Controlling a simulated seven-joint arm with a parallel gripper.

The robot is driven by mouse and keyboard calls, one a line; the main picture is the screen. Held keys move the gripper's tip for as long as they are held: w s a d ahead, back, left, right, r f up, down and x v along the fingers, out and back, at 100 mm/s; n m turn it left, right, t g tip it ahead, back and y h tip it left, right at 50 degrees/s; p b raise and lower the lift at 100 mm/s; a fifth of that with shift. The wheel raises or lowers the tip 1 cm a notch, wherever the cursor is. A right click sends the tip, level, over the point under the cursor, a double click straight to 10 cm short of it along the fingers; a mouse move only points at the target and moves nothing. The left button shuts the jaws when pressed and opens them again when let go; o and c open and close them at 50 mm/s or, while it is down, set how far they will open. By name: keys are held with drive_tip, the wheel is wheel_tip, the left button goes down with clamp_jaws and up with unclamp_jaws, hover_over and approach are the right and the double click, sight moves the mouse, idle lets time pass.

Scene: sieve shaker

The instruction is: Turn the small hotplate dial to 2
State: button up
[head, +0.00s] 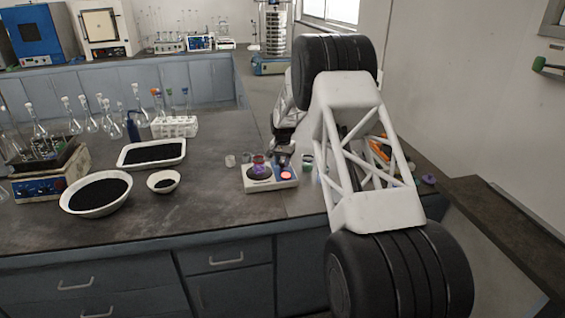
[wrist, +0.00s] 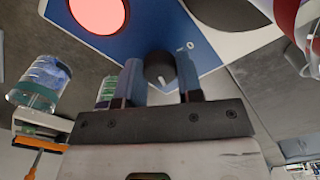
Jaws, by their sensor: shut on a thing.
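The small hotplate (head: 268,187) stands on the bench in the head view, with a dark round plate and a glowing red disc (head: 286,175). In the wrist view its blue panel (wrist: 150,28) carries the black dial (wrist: 158,66), which has a short white pointer mark near its lower edge. A white 0 is printed on the panel to the dial's upper right; I cannot see a 2. My gripper (wrist: 160,72) is shut on the dial, with one finger on each side. In the head view I cannot make out the fingertips or the dial clearly.
A vessel with purple contents (head: 258,166) is on the hotplate's plate. Small jars stand close by; one with bluish contents (wrist: 42,82) is left of my fingers. White dishes of black powder (head: 96,193) and a tube rack (head: 174,127) are farther left.

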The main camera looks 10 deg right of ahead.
sight(282, 162)
drive_tip(key=shift+r, duration=0.1)
drive_tip(key=o, duration=0.9)
drive_tip(key=shift+r, duration=3.85)
drive_tip(key=shift+r, duration=0.1)
